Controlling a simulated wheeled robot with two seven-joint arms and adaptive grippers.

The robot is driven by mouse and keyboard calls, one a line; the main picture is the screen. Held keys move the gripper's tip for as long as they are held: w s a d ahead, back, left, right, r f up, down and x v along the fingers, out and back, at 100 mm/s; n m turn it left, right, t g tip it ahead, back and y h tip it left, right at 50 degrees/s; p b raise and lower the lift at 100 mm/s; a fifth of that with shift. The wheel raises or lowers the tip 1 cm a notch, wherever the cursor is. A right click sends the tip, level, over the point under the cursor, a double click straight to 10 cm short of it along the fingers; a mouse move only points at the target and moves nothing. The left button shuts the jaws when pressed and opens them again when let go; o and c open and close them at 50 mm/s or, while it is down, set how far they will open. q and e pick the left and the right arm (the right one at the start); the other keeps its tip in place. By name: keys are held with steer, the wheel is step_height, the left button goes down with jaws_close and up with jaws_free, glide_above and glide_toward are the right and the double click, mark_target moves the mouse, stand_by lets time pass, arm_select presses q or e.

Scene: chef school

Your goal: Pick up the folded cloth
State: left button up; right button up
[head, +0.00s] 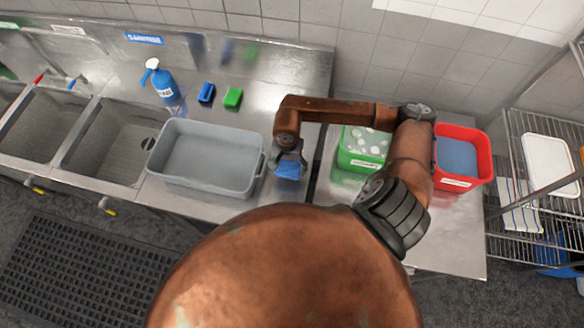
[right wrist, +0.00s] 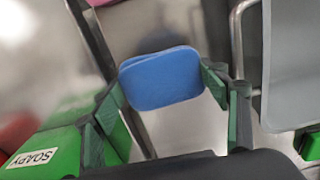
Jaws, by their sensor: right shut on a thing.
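The folded cloth (head: 287,170) is blue with rounded corners, and two layers show at its edge in the right wrist view (right wrist: 162,78). My right gripper (head: 289,158) is shut on it, with one finger at each side of the cloth. The gripper points down over the steel counter, between the grey tub and the green bin. How far the cloth is above the counter I cannot tell. My left gripper is not in view.
A grey tub (head: 207,190) stands left of the gripper. A green bin (head: 347,160) marked SOAPY and a red bin (head: 485,150) stand to the right, partly behind my arm. A blue spray bottle (head: 163,84), a blue sponge (head: 206,92) and a green sponge (head: 233,97) are behind.

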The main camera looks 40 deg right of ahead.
steer(key=s+a+r+b, duration=0.3)
steer(key=a+r, duration=0.3)
steer(key=a, duration=0.4)
steer(key=shift+s+a+r, duration=0.25)
steer(key=shift+s+r, duration=0.1)
steer(key=shift+s, duration=0.25)
steer(key=o, duration=0.4)
steer(key=c, duration=0.4)
steer(key=shift+o, duration=0.2)
